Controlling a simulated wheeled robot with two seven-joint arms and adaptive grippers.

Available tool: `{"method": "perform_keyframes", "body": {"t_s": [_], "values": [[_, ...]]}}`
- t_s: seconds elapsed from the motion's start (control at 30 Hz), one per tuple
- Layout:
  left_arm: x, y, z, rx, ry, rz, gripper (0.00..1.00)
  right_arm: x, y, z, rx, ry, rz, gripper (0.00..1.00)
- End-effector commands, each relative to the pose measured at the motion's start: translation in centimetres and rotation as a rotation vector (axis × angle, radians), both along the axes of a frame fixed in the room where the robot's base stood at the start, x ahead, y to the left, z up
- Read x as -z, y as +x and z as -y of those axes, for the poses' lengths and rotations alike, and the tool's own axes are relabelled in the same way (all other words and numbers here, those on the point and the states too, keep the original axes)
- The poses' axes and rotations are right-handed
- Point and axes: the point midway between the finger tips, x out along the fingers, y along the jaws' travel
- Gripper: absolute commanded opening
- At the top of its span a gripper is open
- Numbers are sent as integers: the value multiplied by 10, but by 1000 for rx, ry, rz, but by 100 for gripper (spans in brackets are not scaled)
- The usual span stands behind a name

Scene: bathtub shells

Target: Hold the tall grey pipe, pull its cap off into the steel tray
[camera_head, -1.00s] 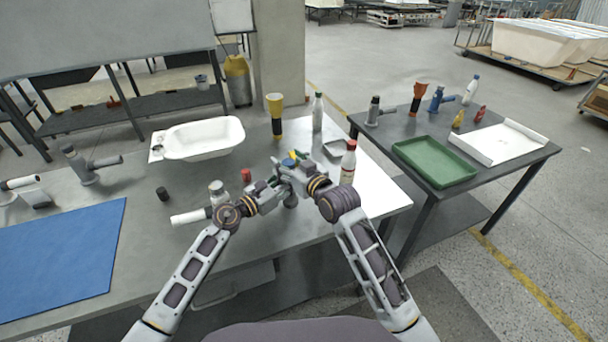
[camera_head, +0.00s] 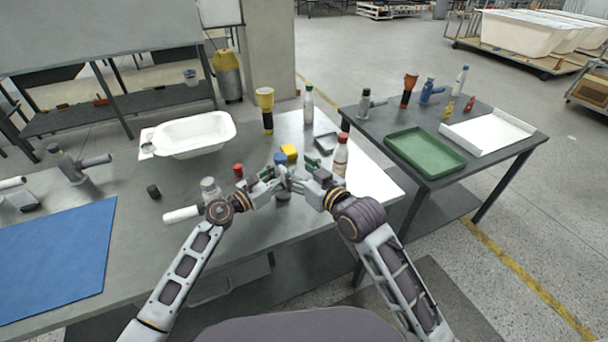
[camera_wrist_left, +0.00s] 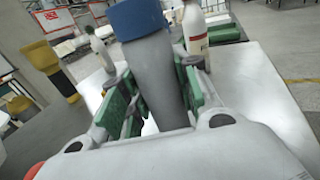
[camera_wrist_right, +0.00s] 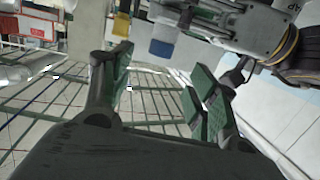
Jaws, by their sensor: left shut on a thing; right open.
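The tall grey pipe (camera_wrist_left: 158,75) stands between the fingers of my left gripper (camera_wrist_left: 150,100), which is shut on it. Its blue cap (camera_wrist_left: 138,18) is on the pipe's top end in the left wrist view. The cap (camera_head: 281,158) shows just above the grippers in the head view, and it shows in the right wrist view (camera_wrist_right: 162,47). My left gripper (camera_head: 274,180) hides much of the pipe. My right gripper (camera_head: 298,180) is open and close by on the right, with empty fingers (camera_wrist_right: 162,95). The small steel tray (camera_head: 325,143) lies behind and to the right.
A yellow block-like thing (camera_head: 289,150) is just behind the cap. A red-capped white bottle (camera_head: 341,155) stands right of my right gripper. A yellow-topped torch-like thing (camera_head: 266,110) and a green-white bottle (camera_head: 308,104) stand behind. A white pipe piece (camera_head: 182,214) lies left.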

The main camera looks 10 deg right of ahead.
Motion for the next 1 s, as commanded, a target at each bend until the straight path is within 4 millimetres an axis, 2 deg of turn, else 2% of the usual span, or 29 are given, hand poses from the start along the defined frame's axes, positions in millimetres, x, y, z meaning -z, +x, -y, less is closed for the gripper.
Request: {"method": "perform_keyframes", "body": {"t_s": [0.3, 0.67, 0.7, 0.87, 1.0], "values": [[0, 0, 0, 0, 0, 0, 0, -3, -18, 11, 1, -1, 1, 60], [0, 0, 0, 0, 0, 0, 0, -3, -20, 12, 1, 0, 0, 60], [0, 0, 0, 0, 0, 0, 34, -3, -20, 12, 0, 0, 0, 60], [0, 0, 0, 0, 0, 0, 55, -3, -20, 12, 0, 0, 0, 60], [0, 0, 0, 0, 0, 0, 57, -3, -20, 12, 0, 0, 0, 60]]}}
